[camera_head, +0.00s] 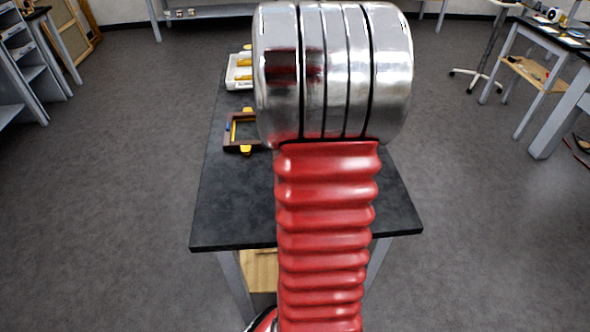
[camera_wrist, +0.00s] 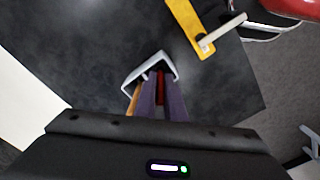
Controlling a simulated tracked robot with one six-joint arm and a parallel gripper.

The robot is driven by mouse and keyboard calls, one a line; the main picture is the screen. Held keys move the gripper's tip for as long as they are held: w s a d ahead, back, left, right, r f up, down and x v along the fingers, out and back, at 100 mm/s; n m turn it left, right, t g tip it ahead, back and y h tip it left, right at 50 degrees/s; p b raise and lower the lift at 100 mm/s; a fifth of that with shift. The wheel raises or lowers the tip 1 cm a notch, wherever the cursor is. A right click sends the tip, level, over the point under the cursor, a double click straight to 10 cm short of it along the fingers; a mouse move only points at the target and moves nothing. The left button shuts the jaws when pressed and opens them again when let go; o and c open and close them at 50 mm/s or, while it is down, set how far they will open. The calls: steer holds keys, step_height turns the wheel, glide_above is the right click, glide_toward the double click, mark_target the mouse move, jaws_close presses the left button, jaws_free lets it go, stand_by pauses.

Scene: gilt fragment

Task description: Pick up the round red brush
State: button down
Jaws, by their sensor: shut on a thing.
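In the wrist view, my gripper (camera_wrist: 160,82) reaches over the black table with its purple fingers close together. A narrow strip of red, which I take for the round red brush (camera_wrist: 160,96), shows between the fingers, and they are shut on it. Most of the brush is hidden by the fingers, so its shape cannot be made out. A pale grey angular piece (camera_wrist: 134,76) frames the fingertips, and an orange strip (camera_wrist: 133,102) lies along their left side. In the head view, my arm hides the gripper and the brush.
The black table (camera_head: 222,205) carries a dark wooden frame (camera_head: 229,132) with yellow parts and a white tray (camera_head: 233,80) behind it. In the wrist view, a yellow piece (camera_wrist: 186,20) with a pale bar lies near the table edge. The table's front left is clear.

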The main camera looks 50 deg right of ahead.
steer(key=shift+r, duration=0.1)
step_height(320, 180, up, 10)
steer(key=shift+f, duration=0.1)
stand_by(0.5)
stand_by(0.5)
